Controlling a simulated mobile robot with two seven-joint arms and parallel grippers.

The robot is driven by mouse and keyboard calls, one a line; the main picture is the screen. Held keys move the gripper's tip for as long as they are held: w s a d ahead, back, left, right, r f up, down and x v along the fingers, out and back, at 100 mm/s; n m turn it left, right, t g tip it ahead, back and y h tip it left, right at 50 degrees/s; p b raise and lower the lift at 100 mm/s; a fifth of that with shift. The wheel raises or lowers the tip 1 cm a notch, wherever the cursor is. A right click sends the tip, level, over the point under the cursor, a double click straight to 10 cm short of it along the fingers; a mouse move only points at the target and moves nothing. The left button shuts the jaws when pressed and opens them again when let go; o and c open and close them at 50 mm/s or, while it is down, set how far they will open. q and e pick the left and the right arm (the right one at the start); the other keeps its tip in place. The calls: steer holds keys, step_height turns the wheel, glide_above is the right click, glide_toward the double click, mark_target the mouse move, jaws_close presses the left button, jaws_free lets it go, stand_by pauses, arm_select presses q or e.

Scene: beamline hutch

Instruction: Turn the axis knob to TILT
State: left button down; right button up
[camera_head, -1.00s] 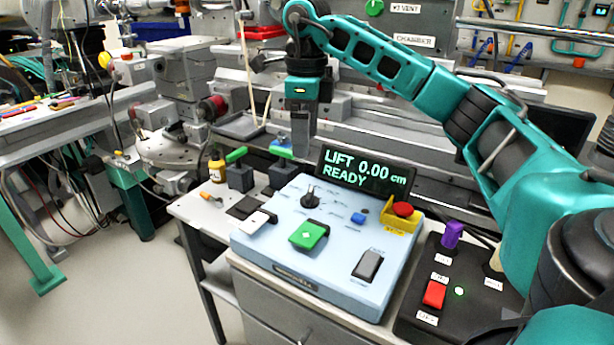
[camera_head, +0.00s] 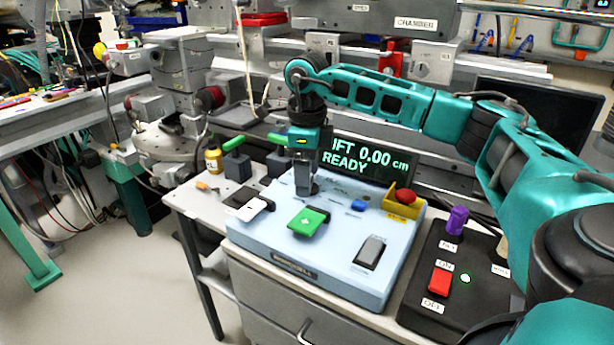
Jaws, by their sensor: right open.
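The light blue control box (camera_head: 330,265) stands on the bench with a display (camera_head: 362,160) that reads "LIFT 0.00 cm READY", its first letter partly covered by my arm. My right gripper (camera_head: 307,192) points straight down at the back left of the box's top, where the small black axis knob sits. The gripper hides the knob and the labels around it, so I cannot see which way the knob points or whether the fingers touch it. The gripper is open. My left gripper is not in view.
A dark panel (camera_head: 460,310) with a purple knob (camera_head: 456,220) lies to the right.

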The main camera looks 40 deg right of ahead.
steer(key=shift+f, duration=0.2)
steer(key=shift+r, duration=0.1)
steer(key=c, duration=1.1)
